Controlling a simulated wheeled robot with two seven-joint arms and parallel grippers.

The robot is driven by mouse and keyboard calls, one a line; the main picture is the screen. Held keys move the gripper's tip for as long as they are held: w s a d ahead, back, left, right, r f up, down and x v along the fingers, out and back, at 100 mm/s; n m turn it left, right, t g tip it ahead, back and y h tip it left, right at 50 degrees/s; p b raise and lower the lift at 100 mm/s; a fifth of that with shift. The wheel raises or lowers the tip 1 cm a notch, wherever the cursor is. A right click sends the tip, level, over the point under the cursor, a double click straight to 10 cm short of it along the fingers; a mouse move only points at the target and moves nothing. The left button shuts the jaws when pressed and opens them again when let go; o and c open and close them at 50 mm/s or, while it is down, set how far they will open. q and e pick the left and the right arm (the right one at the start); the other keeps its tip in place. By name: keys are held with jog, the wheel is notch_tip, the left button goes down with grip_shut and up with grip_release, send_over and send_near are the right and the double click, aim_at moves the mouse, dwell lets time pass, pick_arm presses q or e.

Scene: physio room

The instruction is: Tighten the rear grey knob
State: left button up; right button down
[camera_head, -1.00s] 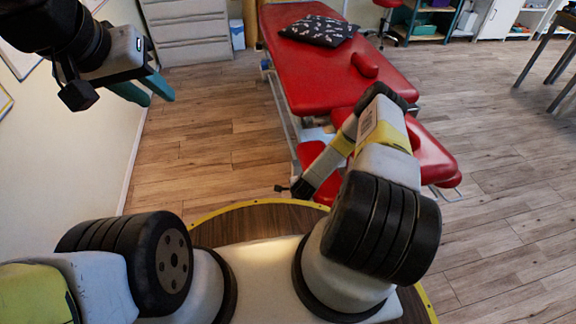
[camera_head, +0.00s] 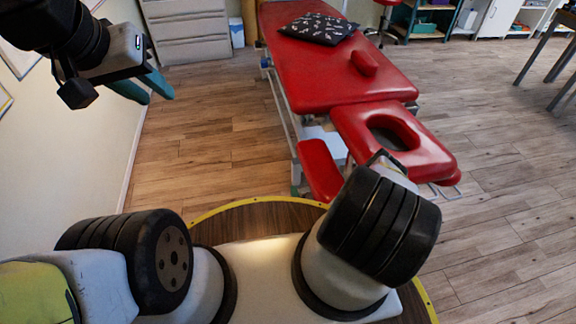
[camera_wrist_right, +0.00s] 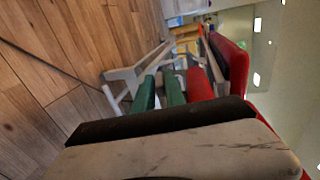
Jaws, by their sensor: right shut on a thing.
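The red treatment table (camera_head: 330,75) stands ahead, with a red headrest (camera_head: 425,150) that has a dark face hole and a red arm pad (camera_head: 320,170) at its near end. In the right wrist view, the two green fingers of my right gripper (camera_wrist_right: 160,82) reach to the table's pale frame (camera_wrist_right: 138,73). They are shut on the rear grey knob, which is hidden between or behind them. In the head view, my right arm's black joint hides most of that hand. My left gripper (camera_head: 158,96) hangs at the upper left, its teal fingers apart and empty.
A dark patterned cushion (camera_head: 318,28) and a small red bolster (camera_head: 364,63) lie on the table. Grey drawers (camera_head: 187,30) stand at the back left, beside the wall.

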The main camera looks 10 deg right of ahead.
jog(key=shift+w+d+t, duration=0.1)
jog(key=shift+t, duration=0.2)
jog(key=c, duration=1.5)
grip_release()
jog(key=shift+o, duration=0.2)
